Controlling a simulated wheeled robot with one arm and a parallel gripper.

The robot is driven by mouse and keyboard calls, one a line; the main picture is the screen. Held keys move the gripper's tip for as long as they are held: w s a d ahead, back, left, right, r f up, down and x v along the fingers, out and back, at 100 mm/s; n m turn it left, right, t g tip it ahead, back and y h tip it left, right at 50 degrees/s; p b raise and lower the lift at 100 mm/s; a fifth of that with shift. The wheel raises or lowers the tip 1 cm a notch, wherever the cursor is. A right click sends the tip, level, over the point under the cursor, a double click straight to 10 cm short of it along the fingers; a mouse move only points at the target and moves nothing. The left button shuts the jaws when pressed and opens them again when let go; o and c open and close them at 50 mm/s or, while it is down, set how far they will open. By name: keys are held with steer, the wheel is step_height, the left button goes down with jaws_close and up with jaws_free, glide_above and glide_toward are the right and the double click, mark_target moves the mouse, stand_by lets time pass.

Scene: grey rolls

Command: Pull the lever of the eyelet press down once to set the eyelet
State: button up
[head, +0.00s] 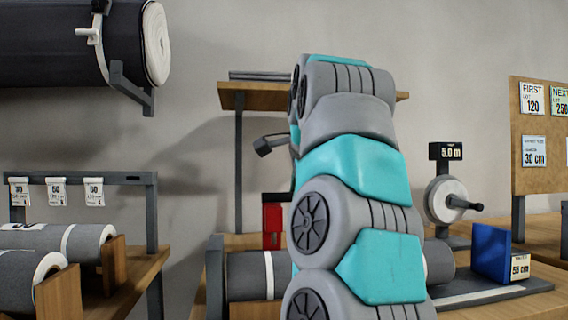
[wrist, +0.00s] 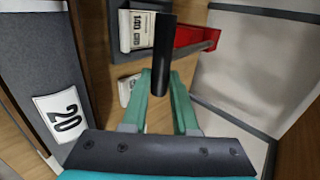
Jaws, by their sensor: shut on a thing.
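In the wrist view, my gripper (wrist: 160,88) has its two teal fingers closed on a black cylindrical grip (wrist: 163,50), which looks like the handle of the press lever. A red body (wrist: 196,40) lies just beyond the grip, and it seems to be the eyelet press. How the grip joins it is hidden. In the head view, a red upright piece (head: 272,226) shows low behind my arm and is probably the same press. My arm covers much of the middle of that view, and my fingers cannot be made out there.
A wooden shelf (head: 228,97) stands behind my arm. A rack of grey rolls (head: 50,236) is at the left. A blue block (head: 491,252) and a crank wheel (head: 446,200) are at the right.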

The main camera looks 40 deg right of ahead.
steer(key=shift+f+b, duration=0.8)
steer(key=shift+f, duration=0.1)
steer(key=shift+f+b, duration=0.4)
steer(key=shift+b, duration=0.05)
steer(key=o, duration=0.9)
steer(key=shift+r, duration=0.25)
steer(key=p+v, duration=0.3)
steer(key=v, duration=0.5)
